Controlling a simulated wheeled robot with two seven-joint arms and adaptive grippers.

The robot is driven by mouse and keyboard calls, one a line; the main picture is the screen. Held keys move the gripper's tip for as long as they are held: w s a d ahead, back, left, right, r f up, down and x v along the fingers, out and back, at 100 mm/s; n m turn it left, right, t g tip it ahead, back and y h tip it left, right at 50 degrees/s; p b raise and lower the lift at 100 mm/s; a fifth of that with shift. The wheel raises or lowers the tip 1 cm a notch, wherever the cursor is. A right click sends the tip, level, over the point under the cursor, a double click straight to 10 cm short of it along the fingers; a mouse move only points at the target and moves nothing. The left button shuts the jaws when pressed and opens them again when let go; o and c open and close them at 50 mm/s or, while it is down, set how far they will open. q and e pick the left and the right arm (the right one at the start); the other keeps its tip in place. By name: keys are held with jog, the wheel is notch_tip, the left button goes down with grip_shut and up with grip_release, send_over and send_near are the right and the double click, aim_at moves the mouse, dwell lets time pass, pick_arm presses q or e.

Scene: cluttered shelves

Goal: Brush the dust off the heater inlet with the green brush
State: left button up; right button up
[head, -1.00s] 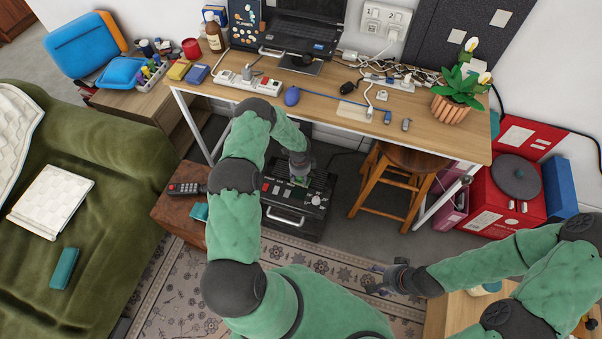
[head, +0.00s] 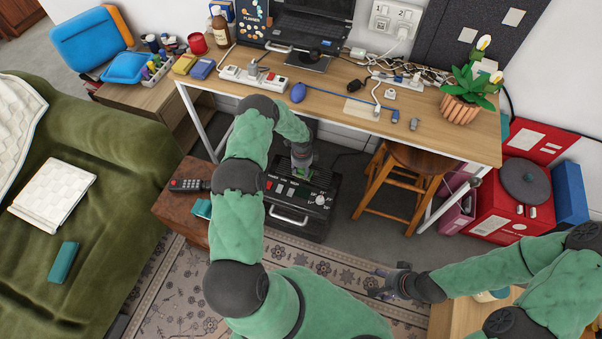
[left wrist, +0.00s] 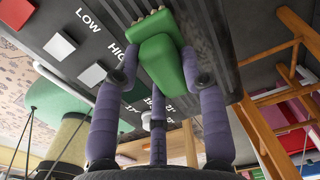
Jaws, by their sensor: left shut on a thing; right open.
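The heater (head: 301,202) is a dark box with a ribbed top, knobs, switches and a front handle, standing on the floor under the desk. My left gripper (head: 301,168) is over the heater's ribbed top. In the left wrist view its purple fingers (left wrist: 160,85) are shut on the green brush (left wrist: 161,62), whose bristle end is at the dark ribbed grille (left wrist: 205,30). I cannot tell whether the bristles touch it, and no dust is clear. My right gripper (head: 380,284) is open and empty above the patterned rug at the lower right.
The desk (head: 340,110) with a laptop, cables and a potted plant (head: 470,95) is above the heater. A wooden stool (head: 405,180) stands right of it, a brown box (head: 178,215) with a remote left of it. A green sofa (head: 80,190) is far left.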

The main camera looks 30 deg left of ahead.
pick_arm(q)
jog(key=shift+w+a+b, duration=0.15)
jog(key=shift+w+b, duration=0.4)
jog(key=shift+w, duration=0.05)
jog(key=shift+w+a+b, duration=0.15)
jog(key=shift+w+b, duration=0.35)
jog(key=shift+w, duration=0.1)
jog(key=shift+w+a+r, duration=0.1)
jog(key=shift+w, duration=0.2)
jog(key=shift+w+a, duration=0.15)
jog(key=shift+w, duration=0.65)
jog(key=shift+w+a, duration=0.1)
jog(key=shift+w, duration=0.05)
jog(key=shift+r, duration=0.1)
